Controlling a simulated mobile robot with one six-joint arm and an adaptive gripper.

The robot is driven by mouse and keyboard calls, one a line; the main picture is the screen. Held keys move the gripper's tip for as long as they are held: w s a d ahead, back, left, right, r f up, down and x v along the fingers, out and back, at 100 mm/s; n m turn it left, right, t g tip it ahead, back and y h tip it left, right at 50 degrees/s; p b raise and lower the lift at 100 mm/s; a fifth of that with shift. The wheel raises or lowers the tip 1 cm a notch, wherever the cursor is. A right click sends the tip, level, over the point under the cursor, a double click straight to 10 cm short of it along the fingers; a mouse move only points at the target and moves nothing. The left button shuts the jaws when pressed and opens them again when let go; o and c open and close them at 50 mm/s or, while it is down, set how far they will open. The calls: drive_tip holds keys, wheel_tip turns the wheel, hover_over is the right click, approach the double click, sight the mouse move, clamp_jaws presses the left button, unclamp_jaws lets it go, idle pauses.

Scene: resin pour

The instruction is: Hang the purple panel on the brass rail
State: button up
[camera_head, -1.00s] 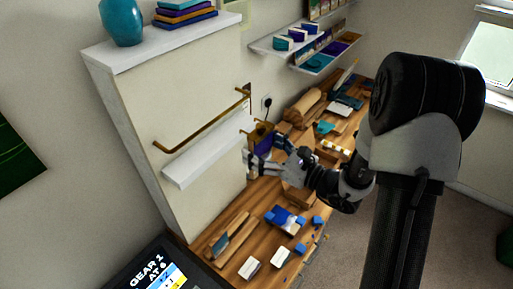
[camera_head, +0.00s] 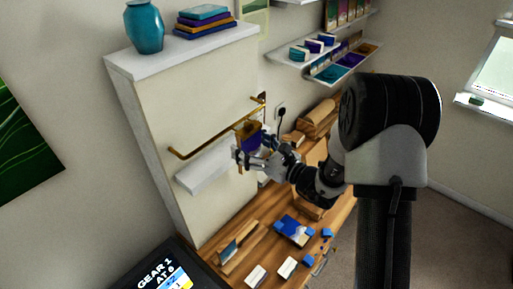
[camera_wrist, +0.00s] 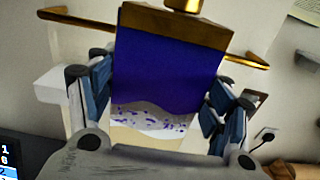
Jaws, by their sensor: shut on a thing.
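The purple panel (camera_wrist: 168,75) fills the middle of the wrist view, with a brown-gold top edge, a pale wavy lower part and a brass piece (camera_wrist: 183,5) on top, cut off by the frame. My gripper (camera_wrist: 160,95) is shut on the panel's two sides. In the head view, the panel (camera_head: 251,141) is upright, held by my gripper (camera_head: 246,158) near the right part of the brass rail (camera_head: 206,141). In the wrist view, the rail (camera_wrist: 80,20) shows on both sides behind the panel. Whether the panel touches the rail cannot be told.
A white ledge (camera_head: 203,170) juts out under the rail. A teal vase (camera_head: 144,28) and stacked books (camera_head: 205,22) stand on the cabinet top (camera_head: 170,57). The wooden bench (camera_head: 262,228) below carries blue pieces and white blocks. A wall socket (camera_wrist: 258,97) is to the right.

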drive_tip(key=shift+f+b+x, duration=0.2)
drive_tip(key=shift+b+x, duration=0.55)
drive_tip(key=shift+x, duration=1.65)
drive_tip(key=shift+f+b, duration=1.45)
drive_tip(key=shift+b, duration=0.7)
idle(1.0)
drive_tip(key=o, duration=1.1)
drive_tip(key=shift+r, duration=0.1)
drive_tip(key=shift+s, duration=0.1)
